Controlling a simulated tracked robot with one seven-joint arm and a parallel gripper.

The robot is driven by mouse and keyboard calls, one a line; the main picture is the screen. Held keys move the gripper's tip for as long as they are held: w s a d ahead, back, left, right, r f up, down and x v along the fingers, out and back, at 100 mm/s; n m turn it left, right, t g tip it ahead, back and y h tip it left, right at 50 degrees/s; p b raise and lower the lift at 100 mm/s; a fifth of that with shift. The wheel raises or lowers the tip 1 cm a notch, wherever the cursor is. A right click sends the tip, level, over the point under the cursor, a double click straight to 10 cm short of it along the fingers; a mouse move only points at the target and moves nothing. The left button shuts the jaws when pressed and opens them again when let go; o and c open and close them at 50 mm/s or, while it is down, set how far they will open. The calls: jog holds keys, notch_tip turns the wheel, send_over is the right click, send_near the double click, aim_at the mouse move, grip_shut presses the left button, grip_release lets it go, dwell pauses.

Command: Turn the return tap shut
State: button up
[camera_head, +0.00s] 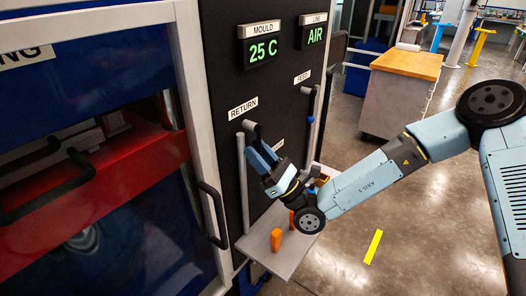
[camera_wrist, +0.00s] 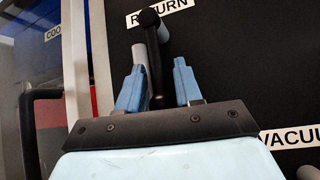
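The return tap shows in the wrist view as a black lever (camera_wrist: 152,28) with a round knob at its top. It hangs down, slightly tilted, below the RETURN label, and its lower part lies between my fingers in the picture. In the head view the tap (camera_head: 250,125) sits at the top of a grey pipe, partly behind my gripper. My gripper (camera_wrist: 158,82) is open, with one blue finger on each side of the lever. I cannot tell whether either finger touches it. In the head view my gripper (camera_head: 262,158) is just below the tap.
A second tap with a blue part (camera_head: 311,119) is on the right pipe under another label. A small grey shelf (camera_head: 285,262) with orange pieces (camera_head: 276,240) stands below my gripper. A cabinet door with a black handle (camera_head: 213,215) is close on the left.

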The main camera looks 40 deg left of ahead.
jog(key=shift+d+r, duration=0.1)
jog(key=shift+r, duration=0.1)
jog(key=v, duration=1.4)
jog(key=shift+f, duration=0.1)
jog(key=d+r+n+t+h, duration=0.3)
jog(key=d+r+n+h, duration=0.2)
jog(key=d, duration=1.1)
jog(key=d+r+n+t+h, duration=0.3)
jog(key=d+r+n+h, duration=0.3)
jog(key=d+r+h, duration=0.4)
jog(key=d+r+n+t+h, duration=0.4)
jog(key=d+r+h, duration=0.3)
jog(key=d, duration=1.5)
jog(key=s+n+h, duration=0.1)
jog(key=h, duration=0.3)
jog(key=shift+r, duration=0.4)
